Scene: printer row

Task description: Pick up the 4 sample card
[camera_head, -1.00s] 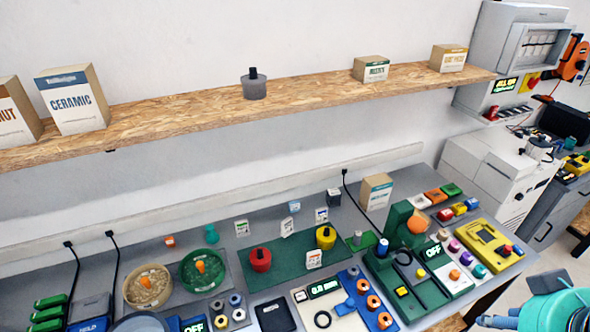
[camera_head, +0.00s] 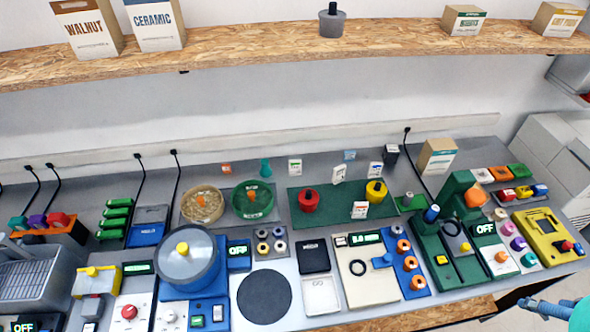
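Several small white sample cards stand on the bench: one at the back (camera_head: 295,166), one at the green mat's back edge (camera_head: 339,173), one behind the yellow weight (camera_head: 375,170), and one at the mat's front (camera_head: 360,209). Their print is too small to read, so I cannot tell which is the 4 card. What looks like my gripper (camera_head: 541,306) shows at the lower right edge, blue-grey beside a teal arm part. It is cut off by the frame, far from the cards, and its opening cannot be made out.
On the green mat (camera_head: 325,212), a red weight (camera_head: 308,201) and a yellow weight (camera_head: 376,191) stand close to the cards. A green press (camera_head: 456,190) stands to the right. A wooden shelf (camera_head: 250,48) with boxes overhangs the back. Devices crowd the bench front.

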